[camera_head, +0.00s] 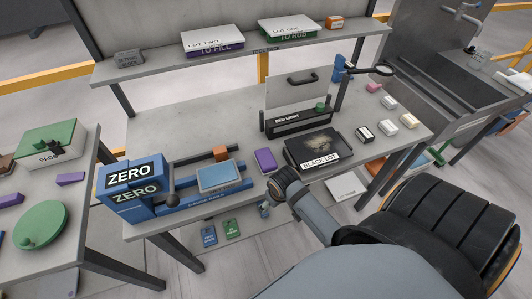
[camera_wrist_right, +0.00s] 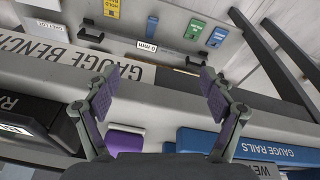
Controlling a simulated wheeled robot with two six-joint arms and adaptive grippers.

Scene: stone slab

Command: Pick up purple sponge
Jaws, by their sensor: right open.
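A purple block (camera_head: 265,160), which looks like the sponge, lies on the grey bench between the black tray and the blue rails. In the right wrist view the purple block (camera_wrist_right: 126,142) is at lower left, partly hidden by my gripper. My right gripper (camera_wrist_right: 160,90) is open and empty, its purple-padded fingers spread over the bench's front edge. In the head view my right gripper (camera_head: 265,209) is small, at the bench's front edge, nearer the front than the purple block and apart from it. My left gripper is not in view.
The black lot tray (camera_head: 318,148) stands right of the purple block. A light blue block (camera_head: 219,176) and blue gauge rails (camera_head: 205,197) lie to its left. Several small blocks are at the bench's right. Other purple pieces (camera_head: 71,179) lie on the left table (camera_head: 62,237).

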